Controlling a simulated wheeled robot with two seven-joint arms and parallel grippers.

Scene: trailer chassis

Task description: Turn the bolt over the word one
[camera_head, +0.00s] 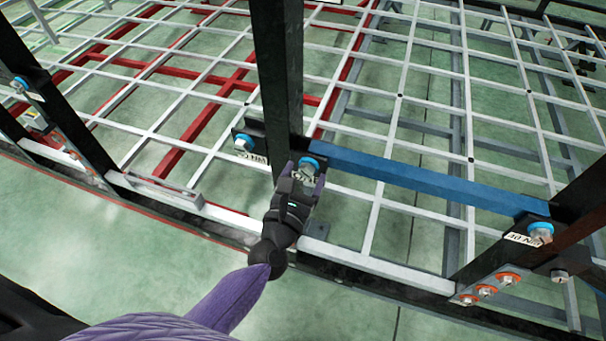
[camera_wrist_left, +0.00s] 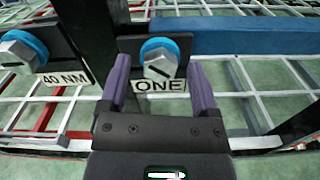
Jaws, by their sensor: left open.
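The bolt over the word ONE (camera_wrist_left: 160,62) has a silver hex head with a dark slot line and a blue ring behind it. It sits on a dark bracket at the left end of a blue bar, and in the head view the bolt (camera_head: 308,164) is partly covered by my gripper. The ONE label (camera_wrist_left: 161,85) is a white plate just below it. My left gripper (camera_wrist_left: 160,88) is open, with one purple finger on each side of the label and the bolt's lower part. I cannot tell whether the fingers touch the bolt. My right gripper is not in view.
A second blue-ringed bolt (camera_wrist_left: 20,50) stands left, over a 40 NM label (camera_wrist_left: 63,79). A black upright post (camera_head: 278,80) rises between the two bolts. The blue bar (camera_head: 430,182) runs right to another bolt (camera_head: 540,231). A white grid frame lies behind.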

